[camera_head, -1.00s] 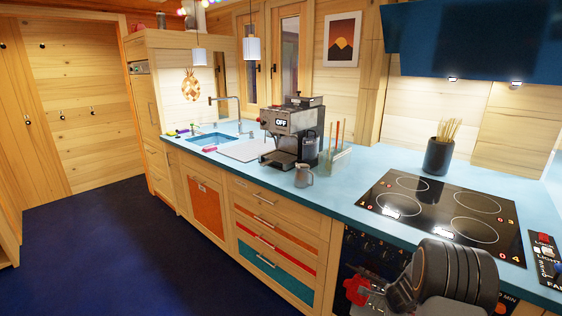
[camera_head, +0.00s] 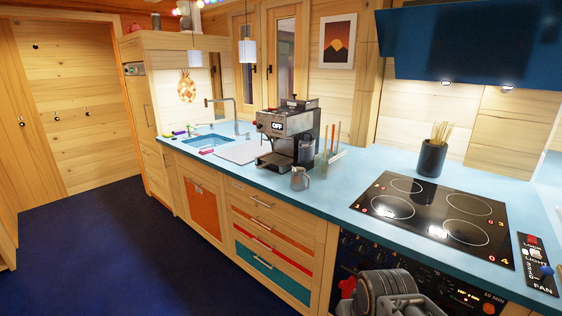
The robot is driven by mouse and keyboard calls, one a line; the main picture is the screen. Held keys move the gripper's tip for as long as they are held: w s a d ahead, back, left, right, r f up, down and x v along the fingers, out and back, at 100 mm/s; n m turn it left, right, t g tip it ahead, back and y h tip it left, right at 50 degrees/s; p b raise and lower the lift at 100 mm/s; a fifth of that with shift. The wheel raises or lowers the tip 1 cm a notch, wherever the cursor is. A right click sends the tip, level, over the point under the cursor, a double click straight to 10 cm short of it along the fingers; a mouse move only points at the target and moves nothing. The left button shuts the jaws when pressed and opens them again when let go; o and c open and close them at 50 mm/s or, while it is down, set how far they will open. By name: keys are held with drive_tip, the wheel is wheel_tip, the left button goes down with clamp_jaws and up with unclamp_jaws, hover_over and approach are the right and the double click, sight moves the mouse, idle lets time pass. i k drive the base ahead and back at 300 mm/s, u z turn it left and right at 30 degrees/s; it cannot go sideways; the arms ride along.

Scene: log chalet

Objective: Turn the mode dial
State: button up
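The oven's black control panel (camera_head: 420,271) runs under the counter edge at the lower right, with several dark dials (camera_head: 362,248) on its left part. No label naming a mode dial is readable, so I cannot tell which dial it is. My dark arm links cover the lower middle of the oven front. A red part (camera_head: 347,287) shows just left of my arm; I cannot tell whether it belongs to my gripper or the oven. My gripper's fingertips cannot be made out, nor whether they touch a dial.
The blue counter (camera_head: 335,203) carries a cooktop (camera_head: 437,218), a utensil pot (camera_head: 431,158), a metal jug (camera_head: 300,178) and a coffee machine (camera_head: 287,134) reading OFF. A hood control panel (camera_head: 538,264) lies at the far right. The dark floor (camera_head: 130,250) at left is clear.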

sight(419, 276)
drive_tip(key=u, duration=0.45)
drive_tip(key=k, duration=1)
drive_tip(key=z, duration=0.8)
drive_tip(key=i, duration=0.85)
drive_tip(key=z, duration=0.6)
